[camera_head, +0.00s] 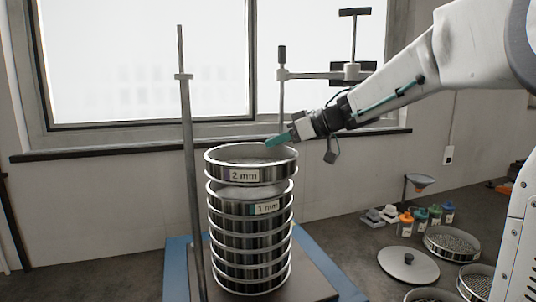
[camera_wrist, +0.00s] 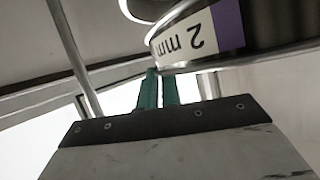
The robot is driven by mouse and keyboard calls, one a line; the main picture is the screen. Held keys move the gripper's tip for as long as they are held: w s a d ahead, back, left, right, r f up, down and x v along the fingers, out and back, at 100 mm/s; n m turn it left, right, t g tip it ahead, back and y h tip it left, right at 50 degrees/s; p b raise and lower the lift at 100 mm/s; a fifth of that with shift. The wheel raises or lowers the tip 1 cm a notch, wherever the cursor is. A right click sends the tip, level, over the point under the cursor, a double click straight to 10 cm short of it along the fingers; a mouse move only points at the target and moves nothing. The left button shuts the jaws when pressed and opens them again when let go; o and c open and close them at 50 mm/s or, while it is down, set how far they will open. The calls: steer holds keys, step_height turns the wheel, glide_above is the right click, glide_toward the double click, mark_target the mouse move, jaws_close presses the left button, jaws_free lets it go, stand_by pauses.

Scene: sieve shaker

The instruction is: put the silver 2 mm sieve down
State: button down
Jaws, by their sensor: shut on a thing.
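Below is the sieve stack (camera_head: 232,243), topped by the 1 mm sieve (camera_head: 230,206). Part of the 1 mm sieve's inside shows under the 2 mm sieve, so a small gap seems to separate them.
A shaker post (camera_head: 186,150) rises left of the stack, and a second rod (camera_head: 282,90) with a clamp arm stands behind.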

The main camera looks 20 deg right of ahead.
mark_target(274, 153)
steer(key=shift+w+f, duration=0.1)
steer(key=shift+w, duration=1)
steer(key=shift+w+f, duration=0.1)
steer(key=shift+f, duration=1.65)
steer(key=c, duration=1.6)
jaws_free()
steer(key=shift+f, duration=0.15)
